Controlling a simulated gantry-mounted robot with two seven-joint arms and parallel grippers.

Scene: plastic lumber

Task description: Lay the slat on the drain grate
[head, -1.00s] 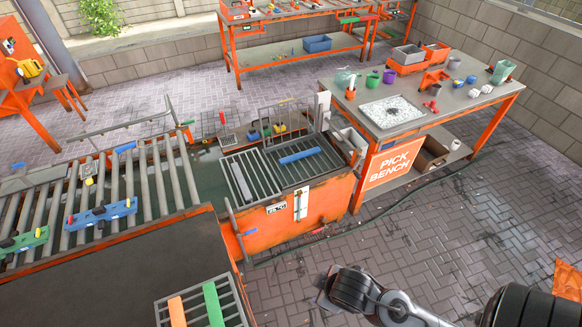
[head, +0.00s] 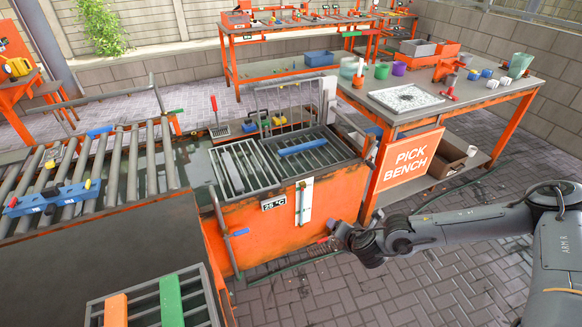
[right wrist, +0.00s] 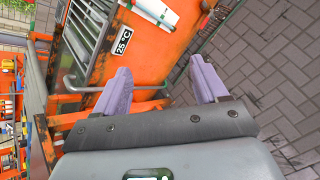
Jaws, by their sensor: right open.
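A blue slat (head: 302,146) lies on the right-hand grate (head: 325,155) on top of the orange tank (head: 275,222). A grey slat-like piece (head: 233,172) lies on the left-hand grate (head: 262,170). An orange slat (head: 116,311) and a green slat (head: 171,301) lie on a metal rack at the bottom left. I cannot tell which grate is the drain grate. My right gripper (head: 337,238) is in front of the tank's right side, below its top. In the right wrist view its purple fingers (right wrist: 160,72) are open and empty, facing the tank. My left gripper is out of view.
The roller conveyor (head: 105,165) with a blue fixture (head: 52,198) is left of the tank. An upright wire rack (head: 290,103) stands behind the grates. The pick bench (head: 455,100), holding cups and a tray, stands to the right.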

